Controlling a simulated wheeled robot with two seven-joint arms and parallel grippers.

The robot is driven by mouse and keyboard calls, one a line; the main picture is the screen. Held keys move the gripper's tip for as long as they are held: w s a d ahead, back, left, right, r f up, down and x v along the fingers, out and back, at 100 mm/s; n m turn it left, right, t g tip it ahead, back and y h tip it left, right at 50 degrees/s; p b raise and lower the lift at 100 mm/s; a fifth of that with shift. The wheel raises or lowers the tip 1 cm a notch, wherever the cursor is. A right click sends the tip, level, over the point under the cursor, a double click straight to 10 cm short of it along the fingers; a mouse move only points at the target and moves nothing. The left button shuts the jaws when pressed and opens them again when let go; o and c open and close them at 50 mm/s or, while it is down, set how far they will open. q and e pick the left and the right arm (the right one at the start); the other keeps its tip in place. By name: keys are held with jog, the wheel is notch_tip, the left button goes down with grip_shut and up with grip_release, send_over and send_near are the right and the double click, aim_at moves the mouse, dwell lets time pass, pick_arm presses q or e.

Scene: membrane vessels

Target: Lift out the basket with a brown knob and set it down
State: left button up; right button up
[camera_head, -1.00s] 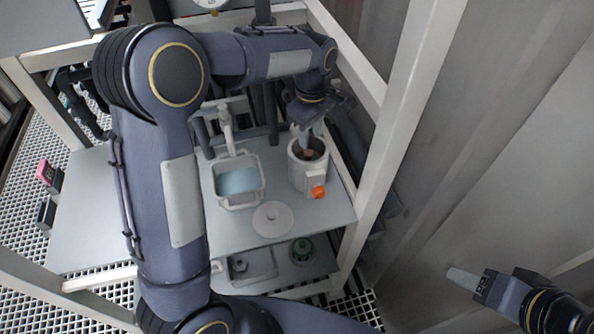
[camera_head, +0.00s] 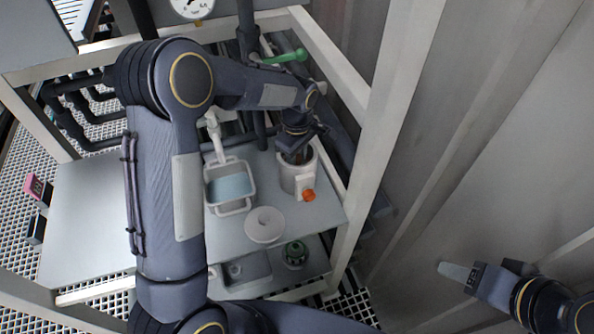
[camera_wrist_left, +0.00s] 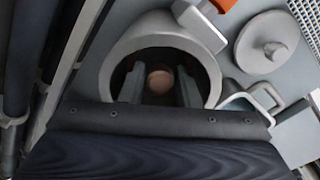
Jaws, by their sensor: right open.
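A white round vessel (camera_head: 284,180) stands on the grey table, with an orange knob (camera_head: 308,195) on its side; its rim also shows in the left wrist view (camera_wrist_left: 215,78). Inside its dark opening is a brown knob (camera_wrist_left: 160,81); the basket under it is hidden in shadow. My left gripper (camera_wrist_left: 160,92) points down into the vessel, its two fingers open on either side of the brown knob with a visible gap. In the head view the left gripper (camera_head: 298,152) is over the vessel mouth. My right gripper (camera_head: 460,273) is open and empty, far off at the lower right.
A round lid (camera_head: 265,224) lies in front of the vessel. A white-framed tub (camera_head: 247,186) with pale blue content stands left of it. White frame posts (camera_head: 350,215) stand at the right. The table's left part is clear.

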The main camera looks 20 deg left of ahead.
pick_arm(q)
grip_shut()
jog(key=shift+r, duration=0.15)
